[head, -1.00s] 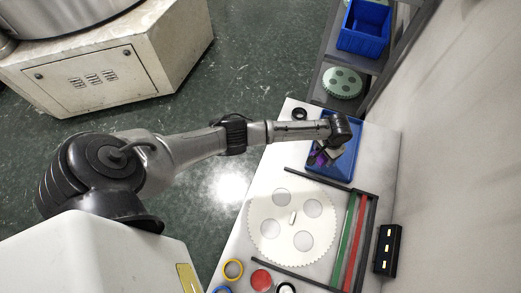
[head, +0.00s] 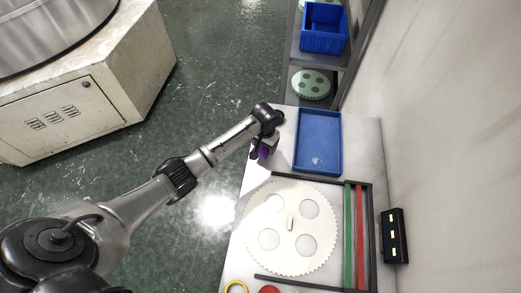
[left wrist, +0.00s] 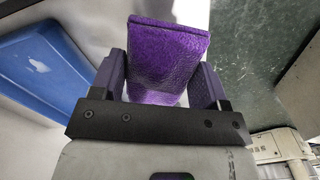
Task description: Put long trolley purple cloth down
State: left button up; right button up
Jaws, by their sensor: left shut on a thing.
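My left gripper (head: 262,150) is shut on the purple cloth (left wrist: 165,55), which is a thick, textured purple piece gripped between both fingers in the left wrist view. In the head view the purple cloth (head: 264,153) shows only as a small patch under the wrist, near the left edge of the white table (head: 258,178). I cannot tell whether it touches the table. The blue tray (head: 300,150) lies to the right of the gripper, apart from it, with a small pale mark on its floor. My right gripper is not in view.
A large white toothed disc (head: 290,247) with round holes lies nearer on the table, inside a black frame (head: 371,230) with green and red strips. A dark shelf with a blue bin (head: 324,40) and a green disc (head: 311,84) stands behind. A black box (head: 394,238) is at the right.

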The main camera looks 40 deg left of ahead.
aim_at(261, 150)
pick_arm(q)
jog(key=shift+a+f, duration=0.55)
jog(key=shift+a, duration=0.3)
jog(key=shift+f+b, duration=0.5)
jog(key=shift+f, duration=1.5)
jog(key=shift+f, duration=0.15)
jog(key=o, duration=1)
jog(key=shift+c, duration=0.2)
notch_tip(261, 150, up, 11)
jog(key=shift+f+p, duration=0.1)
jog(key=shift+p, duration=1)
jog(key=shift+r, duration=0.8)
